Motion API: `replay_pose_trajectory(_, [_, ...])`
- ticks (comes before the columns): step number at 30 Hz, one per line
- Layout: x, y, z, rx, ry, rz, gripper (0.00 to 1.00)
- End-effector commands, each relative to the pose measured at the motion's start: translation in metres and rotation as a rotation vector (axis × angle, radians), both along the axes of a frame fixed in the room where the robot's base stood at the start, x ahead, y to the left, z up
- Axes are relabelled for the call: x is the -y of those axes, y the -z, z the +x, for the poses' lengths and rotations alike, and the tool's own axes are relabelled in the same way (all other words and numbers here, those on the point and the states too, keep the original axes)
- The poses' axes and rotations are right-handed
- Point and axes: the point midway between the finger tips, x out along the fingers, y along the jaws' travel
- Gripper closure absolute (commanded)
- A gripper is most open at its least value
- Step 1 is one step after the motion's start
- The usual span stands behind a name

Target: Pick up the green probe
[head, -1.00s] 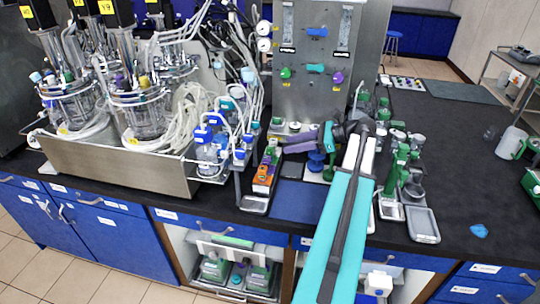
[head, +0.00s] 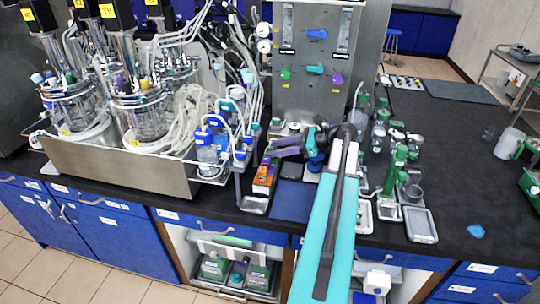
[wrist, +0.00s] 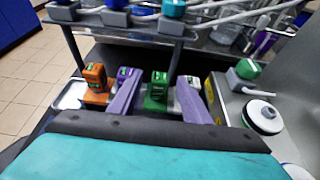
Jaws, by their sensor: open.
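The green probe (wrist: 157,90) stands upright in the wrist view, in a row with an orange probe (wrist: 96,82) to its left and a pale grey one (wrist: 191,84) to its right. My gripper (wrist: 156,84) is open, with one purple finger on each side of the green probe in the picture. I cannot tell whether the fingers touch it or how far down they reach. In the head view my gripper (head: 285,147) is at the probe row, above the orange block (head: 263,180). The green probe is hard to make out there.
A metal rail (wrist: 118,20) with blue and green caps crosses above the row in the wrist view. A white round-lidded item (wrist: 263,116) is at right. The glass bioreactors (head: 145,108) and tubing stand left, a steel panel (head: 318,65) behind. A blue mat (head: 291,201) lies in front.

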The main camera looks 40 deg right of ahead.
Motion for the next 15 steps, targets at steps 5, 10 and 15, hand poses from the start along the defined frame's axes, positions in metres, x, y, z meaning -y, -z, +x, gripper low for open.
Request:
replay_pose_trajectory(5, [-0.0072, 0.0050, 0.0116, 0.000, -0.001, 0.000, 0.56])
replay_pose_trajectory(10, [-0.0078, 0.0064, 0.0128, 0.000, 0.000, -0.001, 0.56])
replay_pose_trajectory(15, [-0.0076, 0.0063, 0.0126, 0.000, 0.000, -0.001, 0.56])
